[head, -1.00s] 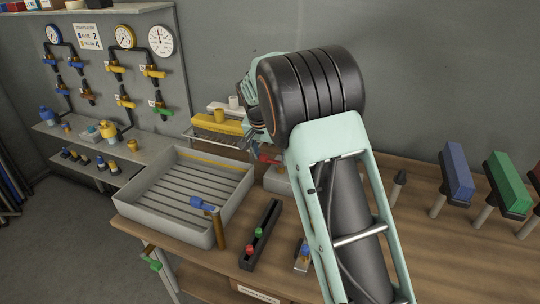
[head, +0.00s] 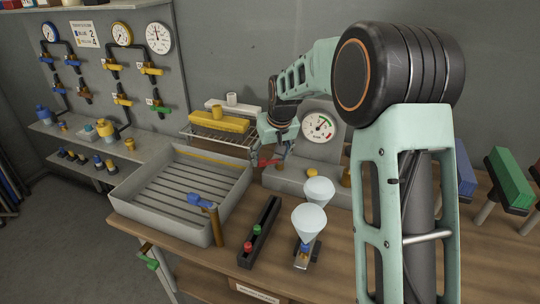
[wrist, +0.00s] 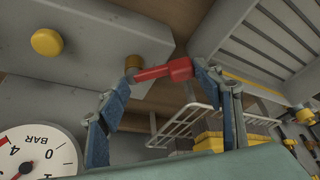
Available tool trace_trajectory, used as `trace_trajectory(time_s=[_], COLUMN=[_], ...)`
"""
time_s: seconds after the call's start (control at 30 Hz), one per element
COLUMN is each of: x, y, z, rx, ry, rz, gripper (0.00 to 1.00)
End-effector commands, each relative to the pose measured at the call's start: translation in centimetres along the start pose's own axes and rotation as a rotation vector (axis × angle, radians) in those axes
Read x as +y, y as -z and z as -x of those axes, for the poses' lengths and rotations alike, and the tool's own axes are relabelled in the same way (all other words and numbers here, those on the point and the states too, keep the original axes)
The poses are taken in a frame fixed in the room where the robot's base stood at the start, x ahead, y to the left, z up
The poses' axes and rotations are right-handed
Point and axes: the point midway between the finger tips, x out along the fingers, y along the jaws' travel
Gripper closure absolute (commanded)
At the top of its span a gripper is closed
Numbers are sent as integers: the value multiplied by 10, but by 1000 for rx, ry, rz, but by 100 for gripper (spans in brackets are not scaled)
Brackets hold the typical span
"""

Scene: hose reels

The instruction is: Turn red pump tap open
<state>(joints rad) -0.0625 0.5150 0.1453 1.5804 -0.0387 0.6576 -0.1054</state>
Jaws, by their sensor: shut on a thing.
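The red pump tap (head: 267,162) is a small red lever beside the grey pump block, near the tray's back right corner. In the wrist view the red lever (wrist: 164,71) sits on a brass stem (wrist: 133,63) and lies between my two blue-grey fingers. My gripper (wrist: 160,79) is shut on it; the right finger shows against the lever's end, and the left finger's contact is hard to see. In the head view my gripper (head: 280,150) partly hides the tap. The pump's round gauge (head: 318,126) stands behind it and shows in the wrist view (wrist: 38,152).
A grey slatted tray (head: 125,195) with a blue-handled tap (head: 200,200) lies left. A wire rack (head: 205,133) holds a yellow block (head: 220,121). Two pale cones (head: 309,222) and a dark strip (head: 262,232) with red and green knobs stand in front. Green and blue blocks stand right.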

Motion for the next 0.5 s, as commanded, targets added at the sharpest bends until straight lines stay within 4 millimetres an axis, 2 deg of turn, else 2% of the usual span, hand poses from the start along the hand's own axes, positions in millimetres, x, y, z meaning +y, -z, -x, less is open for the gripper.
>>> trace_trajectory(time_s=[0.03, 0.5], x=[-5, -1], y=[0, -15], z=[0, 5], rx=[4, -2], ry=[27, 184], rz=[40, 410], gripper=[83, 83])
